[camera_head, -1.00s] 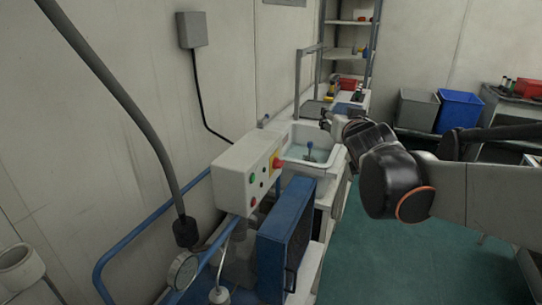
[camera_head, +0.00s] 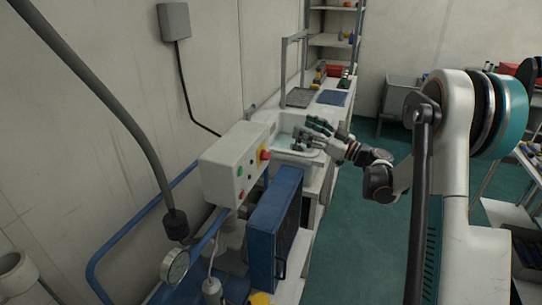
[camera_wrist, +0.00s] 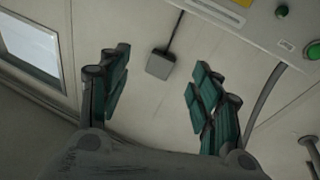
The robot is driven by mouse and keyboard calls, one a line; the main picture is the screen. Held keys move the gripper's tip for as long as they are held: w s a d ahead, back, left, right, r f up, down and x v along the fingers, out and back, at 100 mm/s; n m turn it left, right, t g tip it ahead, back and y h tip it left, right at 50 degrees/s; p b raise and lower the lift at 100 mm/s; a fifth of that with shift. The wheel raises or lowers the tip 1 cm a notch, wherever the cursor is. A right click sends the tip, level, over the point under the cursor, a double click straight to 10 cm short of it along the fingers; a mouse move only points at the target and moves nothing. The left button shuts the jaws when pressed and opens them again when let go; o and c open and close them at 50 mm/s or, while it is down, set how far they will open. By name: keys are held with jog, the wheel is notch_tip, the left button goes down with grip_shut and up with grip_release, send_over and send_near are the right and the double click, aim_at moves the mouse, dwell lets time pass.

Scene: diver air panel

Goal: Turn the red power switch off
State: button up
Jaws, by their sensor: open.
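The red power switch (camera_head: 265,154) is a red knob on a yellow base, on the right part of the white control box (camera_head: 222,168). Whether it stands on or off is too small to tell. My gripper (camera_head: 307,133) is over the sink, to the right of the switch and apart from it, with its teal fingers spread and empty.
A blue case (camera_head: 275,225) stands below the box, beside blue pipes (camera_head: 150,225) and a gauge (camera_head: 174,266). A thick grey hose (camera_head: 125,120) hangs at the left. The white sink (camera_head: 285,155) lies under my gripper. The green floor at right is partly clear.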

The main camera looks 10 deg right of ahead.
aim_at(270, 156)
jog(key=s+f+n+g+y, duration=0.1)
jog(key=s+f+g, duration=0.15)
jog(key=f, duration=0.35)
jog(key=s+f+n+g, duration=0.1)
jog(key=f+g, duration=0.2)
jog(key=f, duration=0.3)
jog(key=shift+t, duration=0.25)
jog(key=b+x, duration=0.2)
jog(key=x, duration=1.1)
jog(key=shift+r, duration=0.2)
jog(key=c, duration=1.1)
